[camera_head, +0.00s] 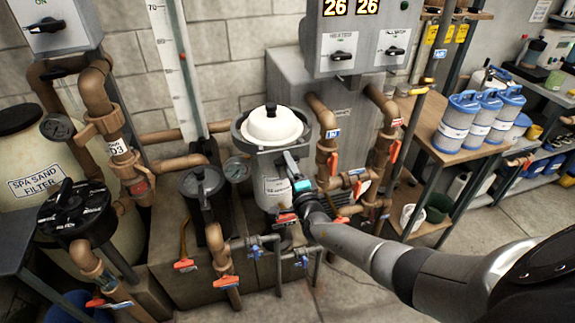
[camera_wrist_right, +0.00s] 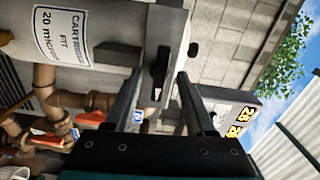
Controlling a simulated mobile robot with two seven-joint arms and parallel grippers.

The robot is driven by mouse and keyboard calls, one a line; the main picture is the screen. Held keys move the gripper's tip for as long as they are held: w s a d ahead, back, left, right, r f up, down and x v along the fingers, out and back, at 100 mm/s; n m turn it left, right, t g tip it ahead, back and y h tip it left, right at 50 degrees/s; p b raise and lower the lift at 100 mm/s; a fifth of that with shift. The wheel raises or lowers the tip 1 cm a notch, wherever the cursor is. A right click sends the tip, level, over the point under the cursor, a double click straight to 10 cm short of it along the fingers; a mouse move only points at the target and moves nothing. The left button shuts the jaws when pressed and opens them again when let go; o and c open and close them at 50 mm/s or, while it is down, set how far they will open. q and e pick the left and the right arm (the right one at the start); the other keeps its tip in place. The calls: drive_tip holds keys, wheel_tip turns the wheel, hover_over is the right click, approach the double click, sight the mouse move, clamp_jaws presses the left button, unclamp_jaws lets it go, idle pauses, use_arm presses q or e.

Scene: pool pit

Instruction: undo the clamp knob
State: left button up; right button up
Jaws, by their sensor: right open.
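The cartridge filter housing (camera_head: 270,168) stands upright at the middle of the head view, with a white domed lid (camera_head: 272,125) and a grey clamp band (camera_head: 246,140) round its top. In the right wrist view the black clamp knob (camera_wrist_right: 161,70) shows on the side of the housing, beside the white cartridge label (camera_wrist_right: 62,37). My right gripper (camera_head: 291,160) reaches the front right side of the housing. In the wrist view its fingers (camera_wrist_right: 160,76) are open, with the knob appearing between their tips; contact cannot be told. In the head view the knob is hidden by the gripper. My left gripper is not in view.
Brown pipes with red-handled valves (camera_head: 333,163) stand close right of the housing. A dark strainer pot (camera_head: 201,182) and gauge (camera_head: 237,169) are to its left. A grey control box (camera_head: 352,38) hangs above right. Blue-lidded canisters (camera_head: 459,122) stand on the right bench.

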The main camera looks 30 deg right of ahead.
drive_tip(key=shift+s, duration=0.1)
drive_tip(key=p+v, duration=0.4)
drive_tip(key=v, duration=0.3)
